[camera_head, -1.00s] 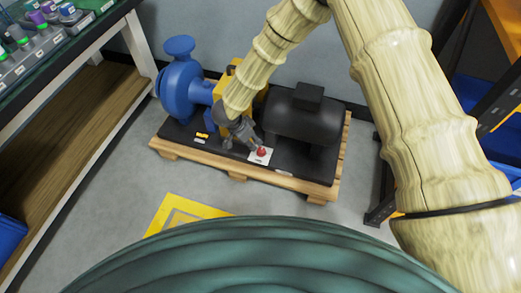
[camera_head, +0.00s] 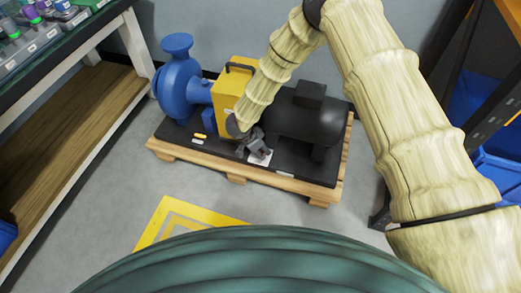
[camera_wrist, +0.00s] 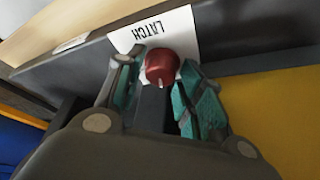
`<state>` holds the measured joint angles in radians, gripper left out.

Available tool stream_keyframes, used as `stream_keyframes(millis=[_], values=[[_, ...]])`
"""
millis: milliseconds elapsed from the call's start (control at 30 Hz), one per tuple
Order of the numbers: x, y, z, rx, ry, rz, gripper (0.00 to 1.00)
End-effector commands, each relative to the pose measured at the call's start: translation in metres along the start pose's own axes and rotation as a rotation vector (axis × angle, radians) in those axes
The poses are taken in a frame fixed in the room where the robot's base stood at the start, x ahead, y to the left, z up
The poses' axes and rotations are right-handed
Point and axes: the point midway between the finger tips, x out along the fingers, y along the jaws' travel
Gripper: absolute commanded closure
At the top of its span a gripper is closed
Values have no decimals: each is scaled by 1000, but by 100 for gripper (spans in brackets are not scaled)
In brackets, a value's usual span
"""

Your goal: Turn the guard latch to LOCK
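The guard latch is a red knob (camera_wrist: 161,66) with a small white mark, on a white plate (camera_wrist: 180,32) printed LATCH, which appears upside down in the wrist view. My gripper (camera_wrist: 162,76) has its teal-padded fingers on either side of the knob, close against it, and appears shut on it. In the head view my gripper (camera_head: 260,152) covers the knob, and only part of the white plate shows beside the fingers. No LOCK marking is readable.
The plate is on the dark base (camera_head: 215,157) of a pump skid on a wooden pallet (camera_head: 270,183). A blue pump (camera_head: 178,85), a yellow guard (camera_head: 230,85) and a black motor (camera_head: 305,120) stand close around it. A workbench is at left and a shelf at right.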

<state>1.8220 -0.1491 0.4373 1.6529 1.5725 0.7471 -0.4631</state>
Motion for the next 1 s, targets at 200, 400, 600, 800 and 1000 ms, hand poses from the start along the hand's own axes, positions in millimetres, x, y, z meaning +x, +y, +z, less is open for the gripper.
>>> stream_keyframes(millis=[200, 400, 600, 800, 1000], values=[[0, 0, 0, 0, 0, 0, 79], [-1, 0, 0, -2, 0, 0, 94], [-4, 1, -2, -51, 0, -19, 94], [-4, 2, -2, -147, 0, -59, 94], [-2, 2, -1, -224, 0, -92, 94]])
